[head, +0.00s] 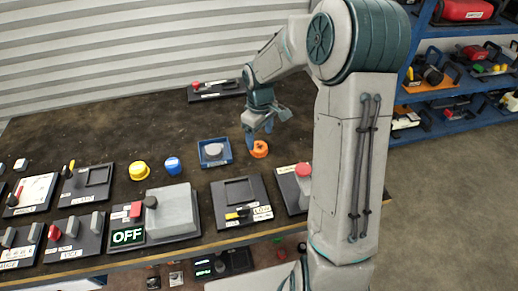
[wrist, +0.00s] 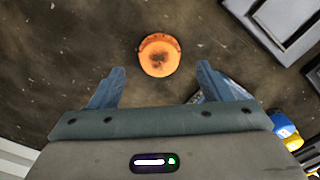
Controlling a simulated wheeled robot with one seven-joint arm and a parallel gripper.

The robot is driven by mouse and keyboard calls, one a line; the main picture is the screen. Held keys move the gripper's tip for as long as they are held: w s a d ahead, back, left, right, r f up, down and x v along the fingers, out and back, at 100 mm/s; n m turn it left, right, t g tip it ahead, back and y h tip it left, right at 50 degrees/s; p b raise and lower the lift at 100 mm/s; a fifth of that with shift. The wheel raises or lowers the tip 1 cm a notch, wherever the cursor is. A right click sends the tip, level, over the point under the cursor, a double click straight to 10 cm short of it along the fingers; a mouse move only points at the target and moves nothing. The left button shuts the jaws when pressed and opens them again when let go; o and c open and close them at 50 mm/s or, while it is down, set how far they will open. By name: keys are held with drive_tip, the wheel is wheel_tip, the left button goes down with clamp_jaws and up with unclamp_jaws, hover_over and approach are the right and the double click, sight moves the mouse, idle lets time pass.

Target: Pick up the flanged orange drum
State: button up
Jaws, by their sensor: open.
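The orange drum (head: 259,149) stands on the dark workbench, just right of a blue tray. In the wrist view the drum (wrist: 159,55) shows from above as a round orange top with dark marks in its middle. The drum's flange cannot be made out clearly.
The blue tray (head: 214,152) with a grey piece sits close left of the drum. A blue drum (head: 173,165) and a yellow drum (head: 139,170) stand further left. A dark panel (head: 241,201) lies in front. Bare bench (head: 190,120) stretches behind.

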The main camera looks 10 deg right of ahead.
sight(260, 147)
wheel_tip(260, 147, down, 4)
drive_tip(key=shift+f, duration=0.25)
drive_tip(key=c, duration=1.1)
drive_tip(key=shift+r, duration=0.1)
